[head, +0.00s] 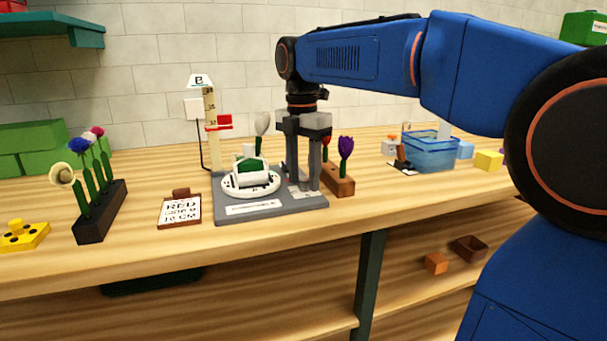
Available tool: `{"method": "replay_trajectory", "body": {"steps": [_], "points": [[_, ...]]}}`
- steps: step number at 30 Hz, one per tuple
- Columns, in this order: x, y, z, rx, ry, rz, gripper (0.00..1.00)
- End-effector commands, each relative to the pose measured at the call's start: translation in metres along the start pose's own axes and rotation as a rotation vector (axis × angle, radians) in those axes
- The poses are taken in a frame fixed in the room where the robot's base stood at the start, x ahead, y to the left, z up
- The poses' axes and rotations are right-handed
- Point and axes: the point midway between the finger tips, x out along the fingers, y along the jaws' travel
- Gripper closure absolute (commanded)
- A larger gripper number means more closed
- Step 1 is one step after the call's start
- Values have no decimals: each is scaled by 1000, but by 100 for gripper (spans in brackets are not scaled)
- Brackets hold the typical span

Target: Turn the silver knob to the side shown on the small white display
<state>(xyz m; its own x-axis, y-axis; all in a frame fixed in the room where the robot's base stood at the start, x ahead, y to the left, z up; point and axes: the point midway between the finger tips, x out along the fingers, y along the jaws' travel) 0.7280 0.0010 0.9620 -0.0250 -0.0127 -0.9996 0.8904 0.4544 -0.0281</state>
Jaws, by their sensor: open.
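My gripper (303,186) points straight down over the right part of a grey base plate (290,207), its two grey fingers apart. A pale patch with small marks shows between and below the fingertips. I cannot make out the silver knob; the fingers may hide it. A white round dish (235,184) with a white and green piece sits on the plate, left of the gripper. A small blank-looking white panel (194,109) stands behind on a thin dark post. I cannot tell whether it is the display, and no side mark is readable on it.
A ruler post (210,125) with a red slider stands behind the plate. A wooden block (338,184) with tulips stands close right of my gripper. A blue basket (430,153) is farther right.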

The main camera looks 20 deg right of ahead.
Motion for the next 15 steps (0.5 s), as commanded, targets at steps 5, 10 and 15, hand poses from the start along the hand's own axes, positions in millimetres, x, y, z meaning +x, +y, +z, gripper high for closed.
{"method": "replay_trajectory", "body": {"steps": [5,10,15], "points": [[0,0,0,0,0,0,92],[0,0,0,2,0,0,98],[0,0,0,26,1,0,98]]}}
